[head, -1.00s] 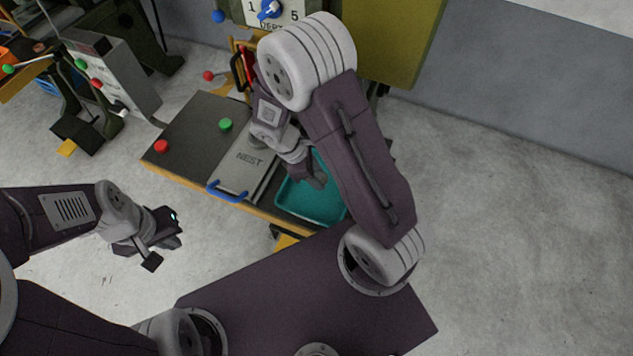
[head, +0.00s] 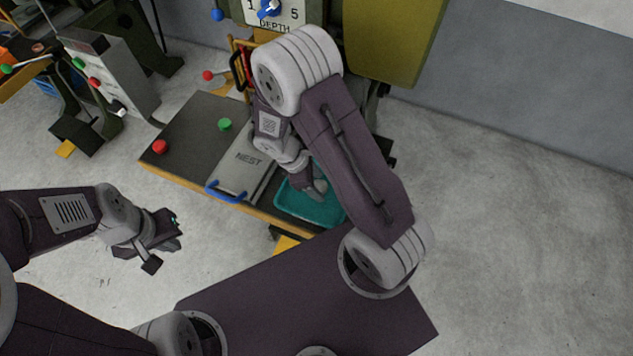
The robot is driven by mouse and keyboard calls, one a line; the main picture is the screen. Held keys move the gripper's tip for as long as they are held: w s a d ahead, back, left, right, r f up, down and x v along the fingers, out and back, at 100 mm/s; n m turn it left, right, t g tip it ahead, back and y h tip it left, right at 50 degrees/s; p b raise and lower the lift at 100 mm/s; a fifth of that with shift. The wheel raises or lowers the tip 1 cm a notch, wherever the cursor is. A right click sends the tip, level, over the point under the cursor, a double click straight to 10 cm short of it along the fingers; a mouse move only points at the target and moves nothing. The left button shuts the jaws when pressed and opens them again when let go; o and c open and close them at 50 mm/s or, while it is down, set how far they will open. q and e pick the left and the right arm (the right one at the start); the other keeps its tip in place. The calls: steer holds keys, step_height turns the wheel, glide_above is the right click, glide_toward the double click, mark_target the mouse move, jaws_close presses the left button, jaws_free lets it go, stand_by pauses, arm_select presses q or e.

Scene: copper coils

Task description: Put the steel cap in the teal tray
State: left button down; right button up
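The teal tray (head: 310,208) sits at the right front corner of the dark work table, partly covered by my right arm. My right gripper (head: 318,190) is over the tray, pointing down. Its fingers are small and partly hidden, so I cannot tell whether they are open or hold anything. I cannot make out the steel cap in this view. My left gripper (head: 166,250) is over the floor to the left of the table, with its fingers spread apart and nothing between them.
The table (head: 190,132) carries a grey plate marked NEST (head: 247,160) with a blue handle (head: 226,192), a red button (head: 160,146) and a green button (head: 225,124). A grey control box (head: 112,75) stands at left. The floor at right is clear.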

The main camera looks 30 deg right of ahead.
steer(key=shift+r, duration=0.4)
steer(key=p+v, duration=0.3)
steer(key=v, duration=0.9)
steer(key=s+d+r+m+t+y+p, duration=0.2)
steer(key=s+r+m+y+p, duration=0.1)
steer(key=m, duration=1)
steer(key=s+r+y, duration=0.1)
steer(key=s+r, duration=0.1)
steer(key=s, duration=0.1)
steer(key=shift+s+r+m+t, duration=0.15)
steer(key=shift+m+t, duration=0.25)
